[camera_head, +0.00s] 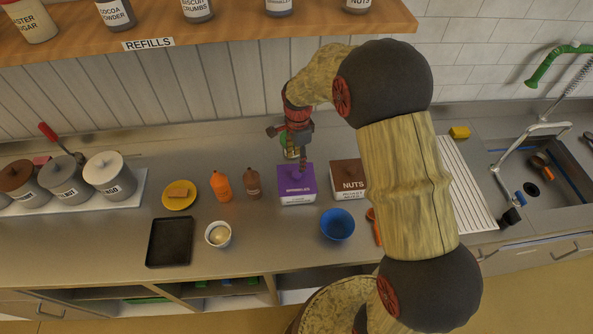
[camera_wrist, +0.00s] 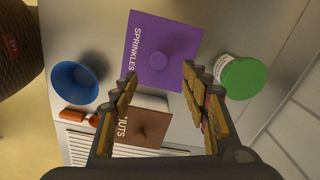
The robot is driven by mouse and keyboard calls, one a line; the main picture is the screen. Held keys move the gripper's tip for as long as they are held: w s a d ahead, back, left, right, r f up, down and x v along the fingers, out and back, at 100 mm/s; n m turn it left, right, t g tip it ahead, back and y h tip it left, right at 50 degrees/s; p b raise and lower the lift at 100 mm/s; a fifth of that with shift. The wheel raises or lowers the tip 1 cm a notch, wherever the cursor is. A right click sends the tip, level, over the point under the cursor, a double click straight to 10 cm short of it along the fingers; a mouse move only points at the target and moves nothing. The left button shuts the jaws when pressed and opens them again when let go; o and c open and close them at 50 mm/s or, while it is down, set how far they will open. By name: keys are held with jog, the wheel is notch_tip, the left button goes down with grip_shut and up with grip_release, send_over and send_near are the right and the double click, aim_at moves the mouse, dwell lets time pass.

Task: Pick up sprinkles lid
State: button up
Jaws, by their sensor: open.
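The sprinkles lid (camera_head: 293,177) is purple and square, with a round knob (camera_wrist: 158,60) in its middle and the word SPRINKLES along one edge. It sits on a white box-shaped well (camera_head: 298,199) on the steel counter. My gripper (camera_wrist: 163,97) is open and empty. In the wrist view its two fingers point toward the lid, one on each side of the frame, with the knob beyond the fingertips and apart from them. In the head view my gripper (camera_head: 301,165) is just above the back part of the lid, and partly covers it.
The brown nuts lid (camera_head: 347,173) sits on its well right of the sprinkles. A green-capped tub (camera_wrist: 244,77) stands close behind. A blue bowl (camera_head: 337,224) is in front; an orange bottle (camera_head: 221,186) and brown bottle (camera_head: 252,184) stand left. The refills shelf (camera_head: 230,30) hangs above.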

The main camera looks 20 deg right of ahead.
aim_at(296, 174)
jog(key=shift+a+f+p, duration=0.2)
jog(key=shift+f+p, duration=0.15)
jog(key=shift+f, duration=3.9)
jog(key=shift+c, duration=1.1)
grip_shut()
